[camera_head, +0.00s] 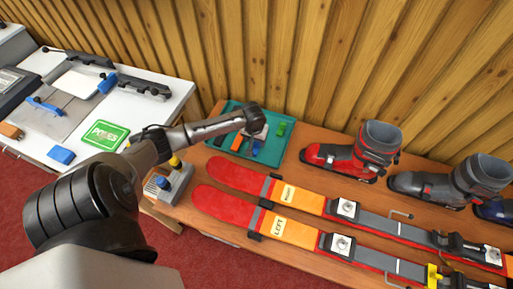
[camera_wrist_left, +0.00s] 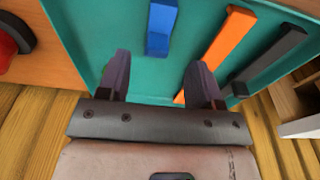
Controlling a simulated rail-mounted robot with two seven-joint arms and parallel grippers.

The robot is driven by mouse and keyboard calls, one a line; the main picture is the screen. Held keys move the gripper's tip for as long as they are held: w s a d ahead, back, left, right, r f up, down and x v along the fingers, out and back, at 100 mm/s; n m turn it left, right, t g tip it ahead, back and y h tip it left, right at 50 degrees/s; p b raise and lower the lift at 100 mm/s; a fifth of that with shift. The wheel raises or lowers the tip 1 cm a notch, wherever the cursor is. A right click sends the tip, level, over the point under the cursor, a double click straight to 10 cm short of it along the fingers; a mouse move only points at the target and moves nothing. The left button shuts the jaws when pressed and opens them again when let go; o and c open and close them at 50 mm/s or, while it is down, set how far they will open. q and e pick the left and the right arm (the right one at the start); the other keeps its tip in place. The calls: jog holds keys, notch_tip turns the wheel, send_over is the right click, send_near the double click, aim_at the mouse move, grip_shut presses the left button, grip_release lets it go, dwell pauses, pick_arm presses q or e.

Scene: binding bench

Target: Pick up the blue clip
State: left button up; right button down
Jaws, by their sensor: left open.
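The blue clip (camera_wrist_left: 162,28) is a small blue bar lying in a teal tray (camera_wrist_left: 225,75) in the left wrist view. In the head view the blue clip (camera_head: 256,148) is a small dark blue piece just below my left gripper (camera_head: 259,132), in the teal tray (camera_head: 271,157). In the left wrist view my left gripper (camera_wrist_left: 160,62) is open, with nothing between its fingers. The blue clip lies ahead of the gap, apart from both fingertips. My right gripper is in neither view.
An orange bar (camera_wrist_left: 228,48) and a dark bar (camera_wrist_left: 270,58) lie right of the clip in the wrist view. A green piece (camera_head: 281,129) is also in the tray. A red boot (camera_head: 350,158) and red-orange skis (camera_head: 300,200) occupy the bench to the right.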

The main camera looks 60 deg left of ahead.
aim_at(256, 143)
pick_arm(q)
jog(key=shift+w+a+f+b, duration=0.1)
jog(key=shift+f+b, duration=0.15)
jog(key=shift+f, duration=0.7)
jog(key=shift+w+f+b, duration=0.15)
jog(key=shift+f+b, duration=0.05)
jog(key=shift+f, duration=0.7)
jog(key=shift+w+a+f+b, duration=0.1)
jog(key=shift+f+b, duration=0.15)
jog(key=shift+f, duration=0.7)
jog(key=shift+d, duration=0.1)
jog(key=c, duration=1)
jog(key=shift+r, duration=0.15)
